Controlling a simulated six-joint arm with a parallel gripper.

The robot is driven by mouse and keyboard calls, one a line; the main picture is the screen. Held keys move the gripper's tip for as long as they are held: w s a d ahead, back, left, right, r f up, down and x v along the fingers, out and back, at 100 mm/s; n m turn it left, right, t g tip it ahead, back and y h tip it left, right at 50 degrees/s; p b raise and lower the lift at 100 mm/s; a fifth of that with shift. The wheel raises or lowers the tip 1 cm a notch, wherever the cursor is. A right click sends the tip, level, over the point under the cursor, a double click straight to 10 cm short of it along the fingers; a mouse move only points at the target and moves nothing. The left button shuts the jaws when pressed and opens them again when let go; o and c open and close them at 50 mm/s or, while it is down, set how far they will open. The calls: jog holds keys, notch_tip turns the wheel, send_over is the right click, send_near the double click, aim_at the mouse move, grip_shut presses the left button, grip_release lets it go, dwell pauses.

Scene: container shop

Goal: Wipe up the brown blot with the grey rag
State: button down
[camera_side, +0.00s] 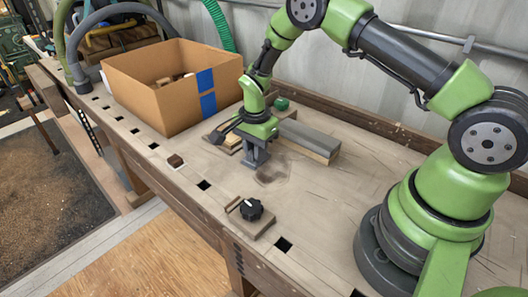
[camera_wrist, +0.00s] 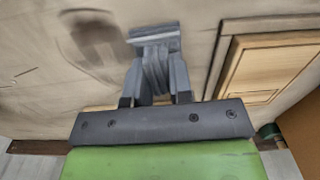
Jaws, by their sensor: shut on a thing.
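The brown blot (camera_side: 272,175) is a faint, smudged stain on the wooden bench top. In the wrist view it shows as a dark brown smear (camera_wrist: 92,32) at the upper left. My gripper (camera_side: 254,161) points down, just left of and behind the blot in the side view. In the wrist view my gripper (camera_wrist: 155,82) is shut on the folded grey rag (camera_wrist: 155,36), which sticks out beyond the fingertips. The rag is beside the blot, not over its dark part. I cannot tell whether it touches the bench.
An open cardboard box (camera_side: 198,108) with blue tape stands behind left. A long grey-topped block (camera_side: 308,140) lies right of my gripper. A pale wooden piece (camera_wrist: 272,65) lies close by. A black knob on a board (camera_side: 251,209) sits at the front. Bench right of the blot is clear.

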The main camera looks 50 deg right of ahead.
aim_at(246, 163)
jog(key=shift+s+a, duration=0.15)
jog(key=shift+a, duration=0.8)
jog(key=shift+s+d, duration=0.15)
jog(key=shift+s, duration=5.2)
jog(key=shift+a, duration=0.85)
jog(key=shift+w, duration=5.25)
jog(key=shift+w+r, duration=0.15)
jog(key=shift+w, duration=0.05)
notch_tip(246, 163, up, 8)
jog(key=shift+s, duration=0.1)
